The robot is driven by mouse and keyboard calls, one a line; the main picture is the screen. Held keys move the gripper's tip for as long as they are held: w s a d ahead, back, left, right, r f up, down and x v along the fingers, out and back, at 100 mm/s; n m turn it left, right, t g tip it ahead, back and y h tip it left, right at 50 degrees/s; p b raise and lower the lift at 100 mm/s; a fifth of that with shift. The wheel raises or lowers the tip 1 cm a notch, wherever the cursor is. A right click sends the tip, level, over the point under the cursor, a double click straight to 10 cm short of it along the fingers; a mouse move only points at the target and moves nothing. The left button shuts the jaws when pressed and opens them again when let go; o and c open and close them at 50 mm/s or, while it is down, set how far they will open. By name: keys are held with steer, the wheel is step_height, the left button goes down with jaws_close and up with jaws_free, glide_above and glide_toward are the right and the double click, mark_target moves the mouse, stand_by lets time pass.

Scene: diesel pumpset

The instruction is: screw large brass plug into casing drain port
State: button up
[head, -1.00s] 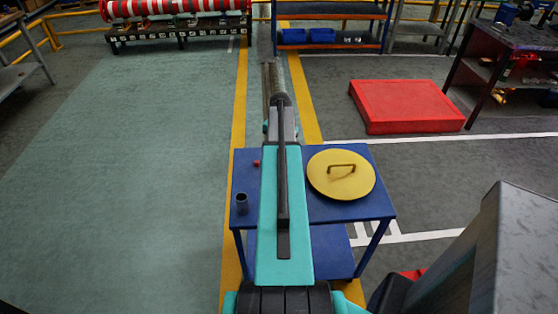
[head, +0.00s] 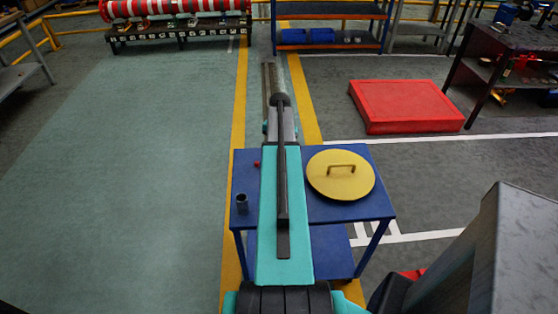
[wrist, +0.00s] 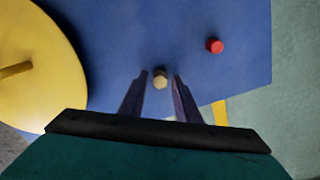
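A small brass hex-headed plug (wrist: 160,79) shows in the wrist view, above the blue table top, between the tips of my gripper (wrist: 160,80). The two fingers stand apart, with a visible gap on each side of the plug. Whether the plug is level with the fingertips or lower on the table, I cannot tell. In the head view my arm hides the plug and gripper. I cannot make out the casing drain port in either view.
The blue table (head: 325,211) carries a yellow round lid with a handle (head: 340,176), a dark cup (head: 242,203) and a small red piece (wrist: 214,46). A red block (head: 405,106) lies on the floor beyond. The green floor at left is clear.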

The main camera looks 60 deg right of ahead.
jaws_close()
steer(key=shift+r, duration=0.15)
steer(key=shift+r+p, duration=1.05)
steer(key=shift+r, duration=0.6)
steer(key=shift+w, duration=0.1)
